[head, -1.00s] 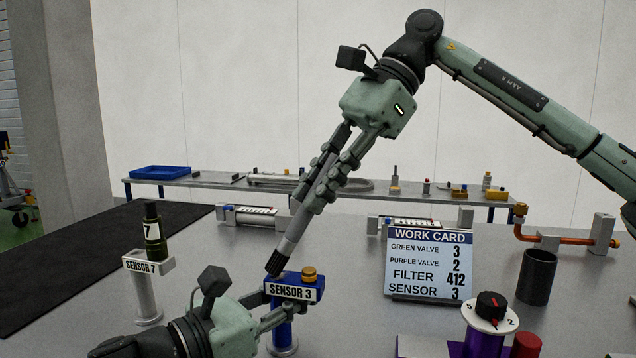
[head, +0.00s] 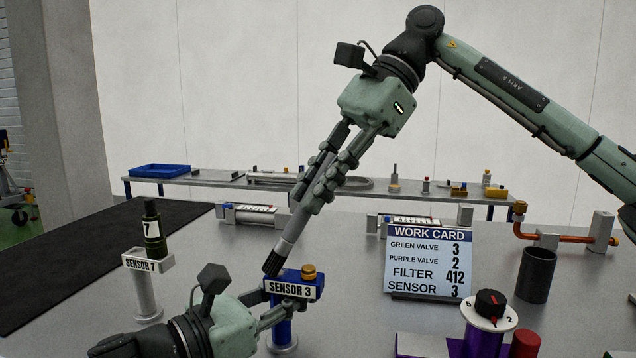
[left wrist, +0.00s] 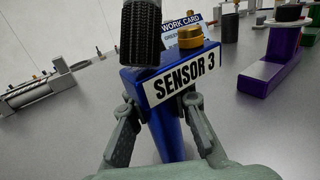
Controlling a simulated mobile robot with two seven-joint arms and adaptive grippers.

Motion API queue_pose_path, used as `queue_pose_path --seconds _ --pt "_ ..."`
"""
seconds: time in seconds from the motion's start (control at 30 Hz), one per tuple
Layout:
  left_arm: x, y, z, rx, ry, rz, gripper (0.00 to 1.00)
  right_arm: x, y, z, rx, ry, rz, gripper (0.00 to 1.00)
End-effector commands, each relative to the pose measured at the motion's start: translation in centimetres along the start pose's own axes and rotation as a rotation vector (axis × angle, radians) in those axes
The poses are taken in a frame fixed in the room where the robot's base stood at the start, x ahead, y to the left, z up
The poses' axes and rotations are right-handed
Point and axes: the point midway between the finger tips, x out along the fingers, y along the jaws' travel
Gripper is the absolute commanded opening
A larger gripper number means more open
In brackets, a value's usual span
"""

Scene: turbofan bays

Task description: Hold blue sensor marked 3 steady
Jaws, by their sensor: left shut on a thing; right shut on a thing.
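The blue sensor marked SENSOR 3 (head: 312,284) is a blue block with a white label and a brass fitting (head: 309,272), on a blue post (head: 283,333). In the left wrist view its label (left wrist: 183,77) faces me. My left gripper (left wrist: 161,118) is shut on the sensor's post just below the block, one finger each side. My right gripper (head: 316,194) is shut on a grey tool (head: 291,232) tilted down to the left. The tool's black ribbed end (left wrist: 140,32) is at the block's top left; I cannot tell whether it touches.
SENSOR 7 (head: 148,262) stands on a grey post at left with a dark green cylinder in it. The work card (head: 428,260) reads sensor 3. A dark cup (head: 536,276) and a purple valve (head: 484,340) stand at right. A black mat (head: 85,255) lies at left.

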Motion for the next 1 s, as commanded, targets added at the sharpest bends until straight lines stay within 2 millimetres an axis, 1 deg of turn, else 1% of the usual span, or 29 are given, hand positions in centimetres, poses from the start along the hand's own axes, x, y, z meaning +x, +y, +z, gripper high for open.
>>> queue_pose_path --seconds 0.33,0.63,1.0 --pt "0.0 -0.01 0.01 0.0 0.0 0.0 0.0 0.09 0.12 -0.08 0.002 0.001 0.003 0.0" --pt "0.0 -0.01 0.02 0.0 0.0 0.0 0.0 -0.73 0.03 -0.87 0.003 0.001 0.002 0.0" --pt "0.0 0.0 0.02 0.0 0.0 0.0 0.0 -0.66 -0.12 -0.71 0.001 0.0 0.002 0.0"
